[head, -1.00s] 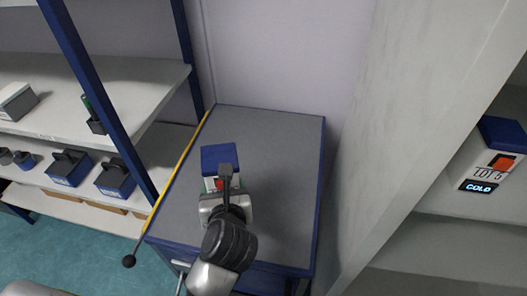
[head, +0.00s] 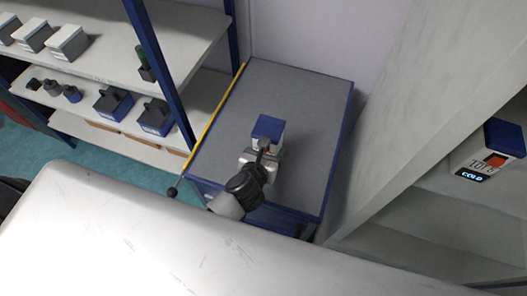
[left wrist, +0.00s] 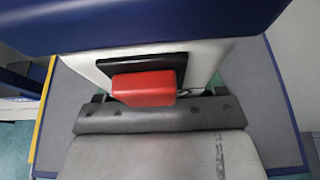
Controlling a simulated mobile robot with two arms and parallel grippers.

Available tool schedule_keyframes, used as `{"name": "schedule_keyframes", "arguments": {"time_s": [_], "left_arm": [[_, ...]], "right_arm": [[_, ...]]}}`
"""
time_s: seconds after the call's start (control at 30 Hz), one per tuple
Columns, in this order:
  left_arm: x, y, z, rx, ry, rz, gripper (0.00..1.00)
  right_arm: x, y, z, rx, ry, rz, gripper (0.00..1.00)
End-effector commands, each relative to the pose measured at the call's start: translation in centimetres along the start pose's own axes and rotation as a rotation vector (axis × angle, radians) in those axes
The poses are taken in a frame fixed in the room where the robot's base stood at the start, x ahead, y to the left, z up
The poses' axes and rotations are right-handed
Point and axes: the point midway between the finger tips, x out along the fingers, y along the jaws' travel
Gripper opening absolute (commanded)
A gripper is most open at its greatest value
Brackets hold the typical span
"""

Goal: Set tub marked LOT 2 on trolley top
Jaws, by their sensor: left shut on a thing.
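A tub with a blue lid (head: 268,127) and a white body is over the grey trolley top (head: 303,102). My left gripper (head: 262,150) is shut on it from the near side. In the left wrist view the blue lid (left wrist: 150,22) is at the top, with a red handle (left wrist: 143,88) on a black plate below it, at the gripper. I cannot tell whether the tub touches the trolley top. Its lot marking is not visible. My right gripper is not in view.
The trolley has blue edges and a yellow rail (head: 216,118) on its left. Shelves (head: 108,55) at left hold several boxes and blue containers. A similar blue-lidded tub (head: 492,153) stands in the compartment at right, by a COLD display. The trolley top around the held tub is clear.

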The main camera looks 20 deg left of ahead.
Motion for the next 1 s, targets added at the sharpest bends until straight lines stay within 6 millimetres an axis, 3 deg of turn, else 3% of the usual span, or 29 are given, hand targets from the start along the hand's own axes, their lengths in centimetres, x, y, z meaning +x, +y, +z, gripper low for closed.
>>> {"name": "schedule_keyframes", "arguments": {"time_s": [0.17, 0.43, 0.87, 0.9, 1.0], "left_arm": [[1.1, 1.3, -0.6, 0.0, -0.001, -0.001, 0.39], [2.5, 1.4, -3.9, -0.002, 0.0, -0.001, 0.39], [2.8, 1.4, -4.6, -0.002, -0.002, -0.001, 0.39], [2.7, 1.4, -4.6, -0.001, 0.0, -0.001, 0.73], [2.7, 1.4, -4.5, -0.001, 0.0, 0.0, 0.88]], "right_arm": [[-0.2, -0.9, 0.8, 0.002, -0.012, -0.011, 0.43], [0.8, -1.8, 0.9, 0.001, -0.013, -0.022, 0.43], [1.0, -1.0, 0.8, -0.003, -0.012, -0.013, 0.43], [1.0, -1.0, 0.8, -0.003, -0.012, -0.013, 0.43], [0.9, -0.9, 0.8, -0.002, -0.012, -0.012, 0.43]]}}
